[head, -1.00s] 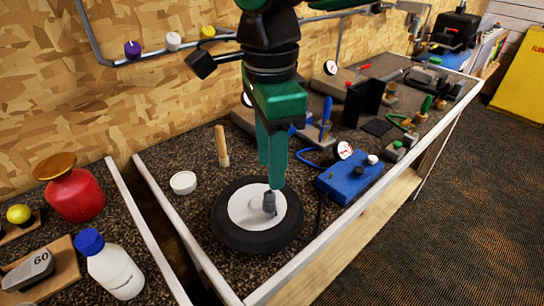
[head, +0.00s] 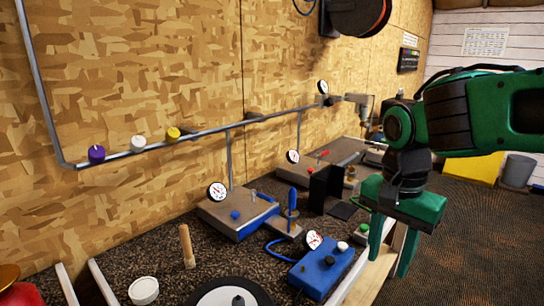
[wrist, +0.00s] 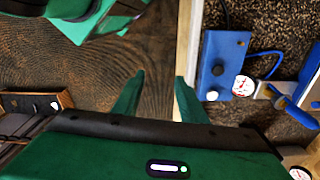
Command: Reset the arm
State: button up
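My green gripper (head: 391,246) is at the right in the head view, pointing down in front of the bench's wooden front edge. Its two fingers are spread apart with nothing between them. In the wrist view the open fingers (wrist: 156,98) show over the dark carpet and beside the bench's pale edge. My arm reaches in from the right side of the head view.
A blue box (head: 319,272) with a gauge stands on the bench left of my gripper. A dark wheel with a white disc (head: 222,294), a wooden peg (head: 187,246) and a white lid (head: 143,291) are nearer. Carpet (head: 470,235) lies open at right.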

jog(key=s+d+f+n, duration=0.1)
jog(key=s+d+f, duration=0.2)
jog(key=s+d, duration=0.4)
jog(key=s+d+f+n, duration=0.2)
jog(key=s+d+f, duration=0.2)
jog(key=s+d, duration=0.3)
jog(key=d, duration=0.4)
jog(key=shift+d+f+n+y, duration=0.15)
jog(key=shift+d+n+y, duration=0.15)
jog(key=shift+d+y, duration=0.1)
jog(key=shift+w, duration=0.1)
jog(key=shift+w+f, duration=0.25)
jog(key=shift+w, duration=0.35)
